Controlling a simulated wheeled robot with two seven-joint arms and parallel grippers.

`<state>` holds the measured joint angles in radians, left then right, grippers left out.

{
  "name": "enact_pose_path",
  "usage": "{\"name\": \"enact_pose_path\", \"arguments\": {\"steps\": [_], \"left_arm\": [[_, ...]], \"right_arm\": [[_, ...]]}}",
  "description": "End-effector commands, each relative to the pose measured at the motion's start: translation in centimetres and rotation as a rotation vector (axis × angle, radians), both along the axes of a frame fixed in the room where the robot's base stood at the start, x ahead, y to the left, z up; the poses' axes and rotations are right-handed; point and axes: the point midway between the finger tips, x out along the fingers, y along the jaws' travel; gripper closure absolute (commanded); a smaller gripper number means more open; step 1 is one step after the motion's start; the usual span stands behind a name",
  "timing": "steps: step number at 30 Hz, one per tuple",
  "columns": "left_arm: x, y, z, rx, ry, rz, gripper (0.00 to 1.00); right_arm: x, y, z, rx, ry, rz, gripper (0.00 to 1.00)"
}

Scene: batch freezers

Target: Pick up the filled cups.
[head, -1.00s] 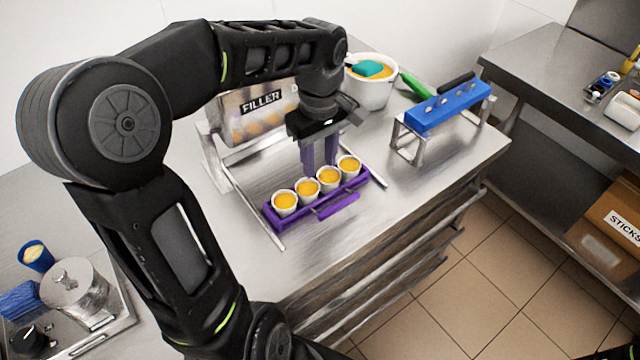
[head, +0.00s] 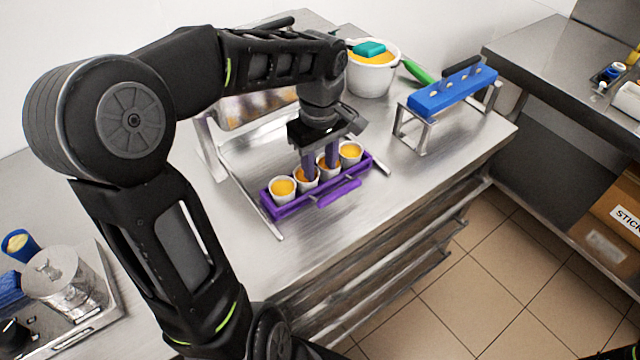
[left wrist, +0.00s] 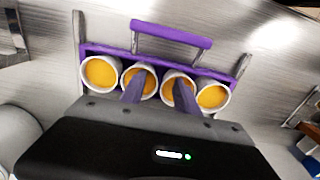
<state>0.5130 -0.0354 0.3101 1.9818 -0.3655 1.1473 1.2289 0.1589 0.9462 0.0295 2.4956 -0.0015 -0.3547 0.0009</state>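Several white cups filled with orange stand in a row in a purple carrier (head: 277,209) on the steel counter; the leftmost filled cup (head: 283,188) and rightmost filled cup (head: 350,151) show clearly. The carrier has a purple handle (left wrist: 172,34) on its front side. My left gripper (head: 321,171) points down at the two middle cups. Its purple fingers are apart with nothing seen between them, and partly hide those cups. In the left wrist view the fingertips (left wrist: 161,83) overlap the middle cups; I cannot tell whether they touch. My right gripper is not in view.
A white tub (head: 371,75) of orange mix with a teal item stands behind. A blue holder on a metal stand (head: 452,92) is to the right. A metal rail (head: 255,203) runs left of the carrier. The counter's front right is clear.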

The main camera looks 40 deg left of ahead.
Motion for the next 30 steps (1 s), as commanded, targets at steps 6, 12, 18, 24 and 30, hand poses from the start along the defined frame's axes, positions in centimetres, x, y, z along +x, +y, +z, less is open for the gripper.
{"name": "enact_pose_path", "arguments": {"steps": [6,12,18,24,30], "left_arm": [[0.03,0.0,-1.48,0.001,-0.001,0.0,0.63],[0.02,-0.01,-1.38,0.0,-0.001,0.0,0.63],[0.02,-0.01,-1.38,0.0,-0.001,0.0,0.63],[0.01,0.0,-1.38,0.0,-0.001,0.0,0.68],[0.01,0.0,-1.38,0.0,-0.001,0.0,0.85]], "right_arm": [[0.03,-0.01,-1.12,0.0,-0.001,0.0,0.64],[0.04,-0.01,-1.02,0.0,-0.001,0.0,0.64],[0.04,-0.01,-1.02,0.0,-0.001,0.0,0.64],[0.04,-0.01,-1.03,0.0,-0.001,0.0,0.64],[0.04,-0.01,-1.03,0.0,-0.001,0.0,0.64]]}}
